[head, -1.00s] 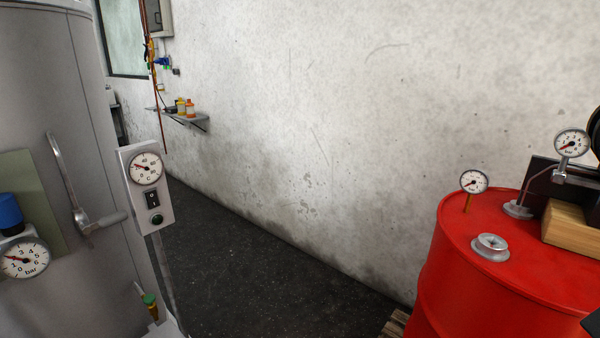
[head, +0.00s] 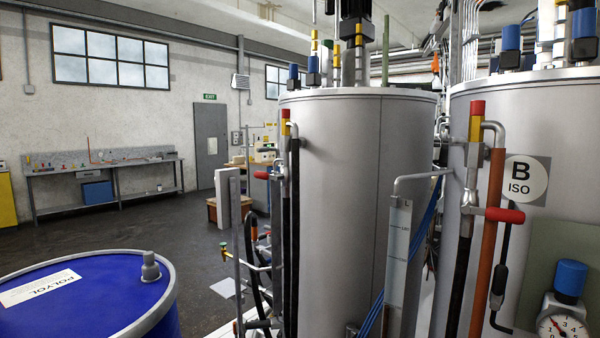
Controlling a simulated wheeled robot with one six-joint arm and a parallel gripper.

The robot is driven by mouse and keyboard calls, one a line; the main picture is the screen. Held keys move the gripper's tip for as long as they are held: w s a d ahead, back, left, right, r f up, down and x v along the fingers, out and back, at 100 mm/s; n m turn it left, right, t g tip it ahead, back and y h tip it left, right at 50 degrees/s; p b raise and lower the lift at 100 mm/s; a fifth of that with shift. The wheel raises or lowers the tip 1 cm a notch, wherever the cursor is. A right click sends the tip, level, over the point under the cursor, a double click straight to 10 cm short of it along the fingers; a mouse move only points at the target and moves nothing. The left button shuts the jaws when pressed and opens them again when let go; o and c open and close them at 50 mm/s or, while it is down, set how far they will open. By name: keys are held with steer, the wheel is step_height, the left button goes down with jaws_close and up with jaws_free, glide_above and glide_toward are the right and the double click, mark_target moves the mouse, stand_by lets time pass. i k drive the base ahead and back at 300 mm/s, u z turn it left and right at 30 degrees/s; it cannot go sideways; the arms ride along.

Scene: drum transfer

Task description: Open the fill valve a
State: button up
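A red-handled valve (head: 268,176) sits on the pipework at the left side of the middle grey tank (head: 345,165). Its handle points left, roughly level. No letter A shows on this tank, so I cannot tell if this is fill valve a. A second red-handled valve (head: 503,215) is on the pipe in front of the right tank (head: 540,120), which carries a round "B ISO" label (head: 525,180). My gripper is not in view.
A blue drum (head: 95,300) marked POLYOL stands at the lower left, close to me. A level gauge (head: 397,255) and blue hoses run between the tanks. A pressure gauge (head: 563,325) is at lower right. Dark floor (head: 125,235) is open toward the workbench (head: 105,180).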

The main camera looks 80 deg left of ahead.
mark_target(265, 175)
steer(key=u, duration=0.95)
steer(key=i, duration=1.45)
steer(key=u, duration=2.9)
steer(key=i, duration=0.15)
steer(key=z, duration=0.25)
